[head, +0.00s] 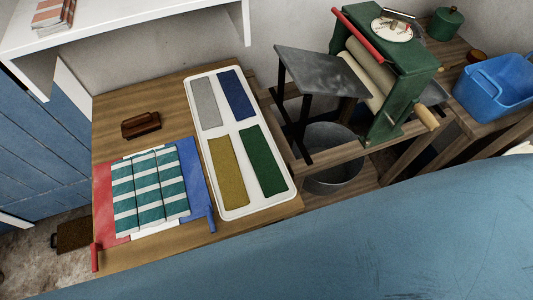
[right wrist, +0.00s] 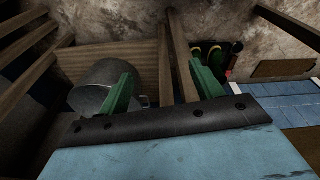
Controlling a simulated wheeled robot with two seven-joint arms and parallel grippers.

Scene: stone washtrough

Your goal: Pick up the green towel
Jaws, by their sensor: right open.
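The green towel (head: 262,159) lies folded in a long strip in the lower right compartment of a white tray (head: 222,130). The mustard towel (head: 228,171) is to its left, the blue one (head: 237,93) is above it, and the grey one (head: 206,102) is at the upper left. My right gripper (right wrist: 160,72) shows in the right wrist view with its two green fingers wide apart and nothing between them. The towels are not in that view. Neither gripper shows in the head view.
A striped green-and-white cloth (head: 150,190) lies left of the tray, with a wooden brush (head: 141,124) behind it. A green mangle (head: 400,85) stands right, above a metal bucket (head: 332,172), also in the right wrist view (right wrist: 95,90). A blue basin (head: 493,90) is far right.

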